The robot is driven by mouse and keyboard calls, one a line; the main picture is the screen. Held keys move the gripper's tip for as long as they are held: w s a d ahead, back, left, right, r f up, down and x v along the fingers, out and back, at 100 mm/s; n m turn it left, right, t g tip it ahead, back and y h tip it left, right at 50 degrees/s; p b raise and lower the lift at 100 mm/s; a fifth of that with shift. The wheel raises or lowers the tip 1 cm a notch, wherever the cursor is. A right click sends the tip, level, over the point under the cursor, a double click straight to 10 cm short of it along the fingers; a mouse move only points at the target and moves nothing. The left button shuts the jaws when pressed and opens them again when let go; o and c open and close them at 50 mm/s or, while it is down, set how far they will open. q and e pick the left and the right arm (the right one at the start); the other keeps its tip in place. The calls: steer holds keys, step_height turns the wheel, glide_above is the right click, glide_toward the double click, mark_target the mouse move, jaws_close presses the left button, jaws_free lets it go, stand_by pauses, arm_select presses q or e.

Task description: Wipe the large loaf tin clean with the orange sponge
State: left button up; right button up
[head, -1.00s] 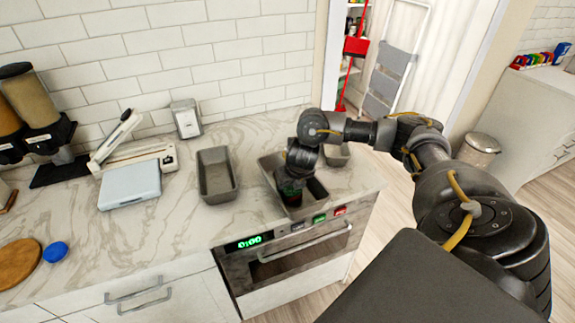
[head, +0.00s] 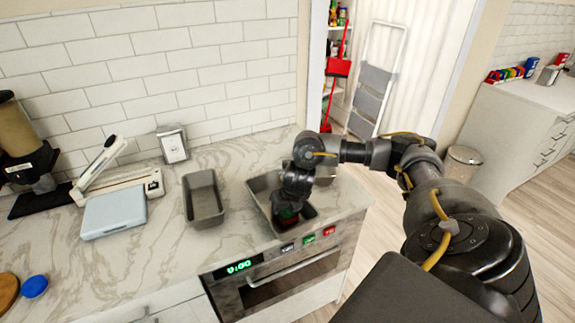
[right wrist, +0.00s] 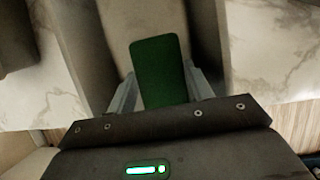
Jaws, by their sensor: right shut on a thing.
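My right gripper (head: 289,214) reaches down into a grey metal loaf tin (head: 256,188), the larger-looking one, near the counter's front edge. It is shut on a sponge (right wrist: 160,72), whose face looks dark green in the right wrist view; only a small dark green and reddish bit shows in the head view. I see no clearly orange face. The gripper and sponge hide part of the tin's inside, and I cannot tell whether the sponge touches its floor. My left gripper is out of view.
Another grey tin (head: 204,200) stands to the left, and a third (head: 325,172) is partly hidden behind my right arm. A pale blue scale-like box (head: 114,212) and a metal dispenser (head: 172,146) stand further left. An oven (head: 290,278) is under the counter.

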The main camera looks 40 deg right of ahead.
steer(key=shift+w+d, duration=0.25)
steer(key=shift+w, duration=0.6)
steer(key=shift+w+d+f+b, duration=0.15)
steer(key=shift+w+d+b, duration=0.1)
steer(key=shift+w+b, duration=0.5)
steer(key=shift+w+d+b, duration=0.35)
steer(key=shift+w+b, duration=0.15)
steer(key=shift+w, duration=0.4)
steer(key=shift+w+d+b, duration=0.35)
steer(key=shift+w+b, duration=0.15)
steer(key=shift+w, duration=0.45)
steer(key=shift+w, duration=0.95)
steer(key=shift+w+b, duration=0.6)
steer(key=shift+w+d+r, duration=0.1)
steer(key=shift+w+r, duration=0.1)
steer(key=shift+w, duration=0.45)
